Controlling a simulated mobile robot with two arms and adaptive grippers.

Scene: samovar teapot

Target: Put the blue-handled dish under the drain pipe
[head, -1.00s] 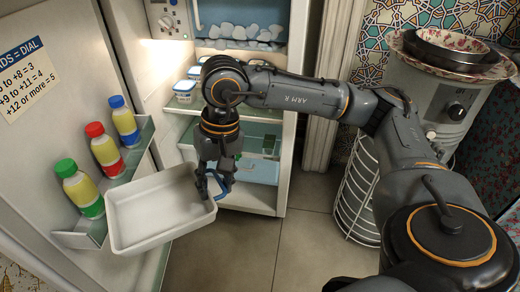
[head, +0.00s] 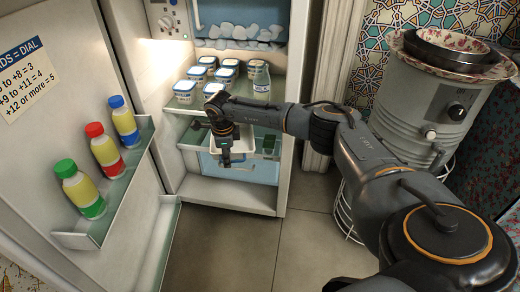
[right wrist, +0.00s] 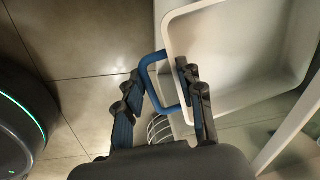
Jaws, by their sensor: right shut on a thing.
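The blue-handled dish is a white rectangular tray. In the head view its pale rim (head: 243,146) shows behind my right gripper (head: 224,158), at the fridge's lower part; my arm hides much of it. In the right wrist view the white dish (right wrist: 245,60) fills the upper right, with its blue handle (right wrist: 150,78) at its left side. My right gripper (right wrist: 160,92) is shut on that handle, one finger on each side of it. I cannot make out a drain pipe in either view. My left gripper is not in view.
A samovar (head: 430,95) stands at the right. The floor (head: 235,255) in front is clear.

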